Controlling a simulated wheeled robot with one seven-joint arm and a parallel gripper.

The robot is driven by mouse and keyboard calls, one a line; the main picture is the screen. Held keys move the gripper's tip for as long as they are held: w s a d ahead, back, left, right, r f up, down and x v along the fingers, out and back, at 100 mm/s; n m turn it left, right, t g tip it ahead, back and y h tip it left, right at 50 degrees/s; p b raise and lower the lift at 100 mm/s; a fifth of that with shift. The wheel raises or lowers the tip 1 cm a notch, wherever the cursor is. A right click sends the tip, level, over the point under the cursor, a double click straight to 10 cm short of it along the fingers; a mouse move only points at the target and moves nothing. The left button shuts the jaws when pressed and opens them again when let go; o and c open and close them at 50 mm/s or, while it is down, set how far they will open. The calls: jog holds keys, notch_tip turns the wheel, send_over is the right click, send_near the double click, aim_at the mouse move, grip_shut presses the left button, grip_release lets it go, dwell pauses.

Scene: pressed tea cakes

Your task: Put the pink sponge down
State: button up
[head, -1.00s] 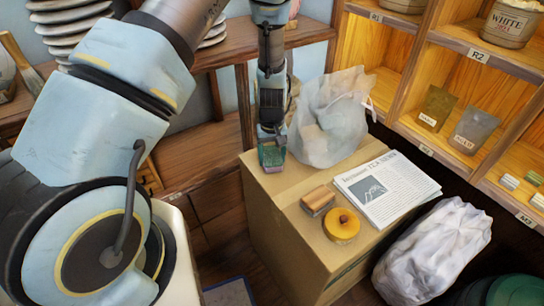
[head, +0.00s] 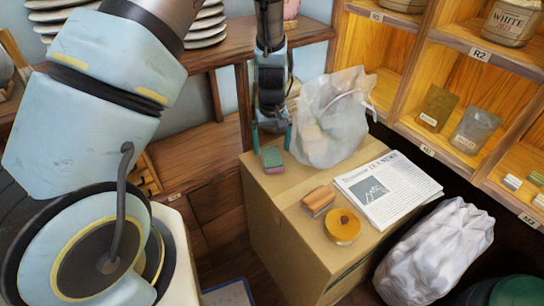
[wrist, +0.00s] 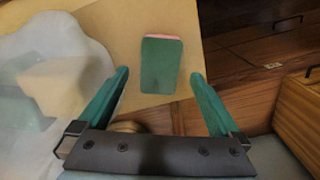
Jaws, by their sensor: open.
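The sponge (head: 272,159), pink with a dark green face, lies on the top of the cardboard box (head: 262,195) near its back left corner. In the wrist view the sponge (wrist: 161,66) shows its green face, with a thin pink edge along the far side. My gripper (head: 272,140) is above and just behind the sponge. Its two green fingers are spread wide in the wrist view (wrist: 160,82), with the sponge between and beyond them, touching neither finger.
A translucent plastic bag (head: 331,118) stands close beside my gripper. A wooden-backed brush (head: 319,200), a yellow round object (head: 342,226) and a newspaper (head: 387,188) also lie on the box. A white bag (head: 436,251) is at its right. Shelves (head: 470,80) rise behind.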

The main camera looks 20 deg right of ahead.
aim_at(272, 157)
notch_tip(272, 157, up, 7)
jog(key=w+a+r, duration=0.1)
jog(key=a+r, duration=0.3)
jog(key=a, duration=0.3)
jog(key=w+a+r, duration=0.1)
jog(key=a+r, duration=0.2)
jog(key=a, duration=0.4)
jog(key=s+a+r, duration=0.2)
jog(key=s+a, duration=0.1)
jog(key=a, duration=0.5)
jog(key=s+a+r+n+t, duration=0.1)
jog(key=s+a+r, duration=0.1)
jog(key=a, duration=0.6)
jog(key=shift+s+r+t+b, duration=0.3)
jog(key=shift+s+r+b, duration=0.1)
jog(key=shift+r, duration=0.3)
jog(key=shift+w, duration=0.1)
